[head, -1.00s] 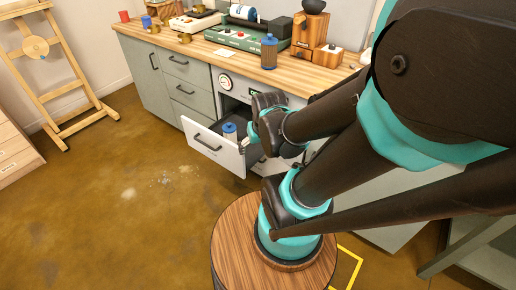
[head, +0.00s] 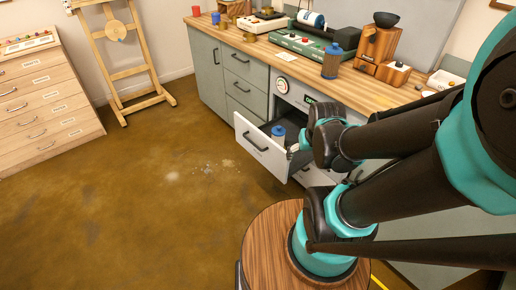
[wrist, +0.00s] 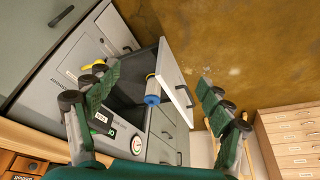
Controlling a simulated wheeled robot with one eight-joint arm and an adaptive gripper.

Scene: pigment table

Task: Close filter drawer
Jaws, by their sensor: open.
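The filter drawer (head: 262,150) is pulled out from the grey cabinet, its white front and dark handle facing the floor area. A blue-capped clear filter canister (head: 278,134) stands inside it. In the wrist view the drawer front (wrist: 172,72) and the blue canister cap (wrist: 152,91) appear between the fingers of my gripper (wrist: 156,80). My gripper is open and empty, with its two fingers spread wide apart. I cannot tell whether either finger touches the drawer. In the head view my arm links hide most of the gripper.
An easel (head: 118,50) and drawer chest (head: 45,100) stand left. Floor between is clear.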

